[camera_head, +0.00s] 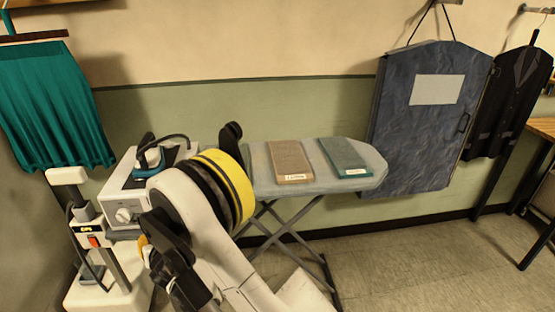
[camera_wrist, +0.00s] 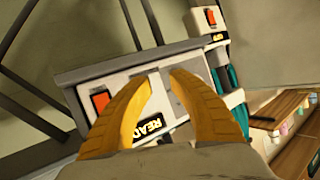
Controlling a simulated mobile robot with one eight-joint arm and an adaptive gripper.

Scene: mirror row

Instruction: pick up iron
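The iron (camera_head: 149,158), blue and white with a black handle and dark cord, sits on top of a white box-shaped station (camera_head: 128,190) in the head view. I cannot make out the iron in the wrist view. My gripper (camera_wrist: 160,77) shows two orange fingers, apart with nothing held between them. They point at a pale panel (camera_wrist: 130,82) with a red switch and a partly covered "READ..." display. In the head view my gripper is mostly hidden by my arm, low in front of the station and below the iron.
An ironing board (camera_head: 320,185) carries a brown slab (camera_head: 290,160) and a teal slab (camera_head: 343,156). A white stand (camera_head: 68,176) with a red switch is at left, under a teal garment (camera_head: 50,105). A blue garment bag (camera_head: 425,120) and dark jacket (camera_head: 510,100) hang at right.

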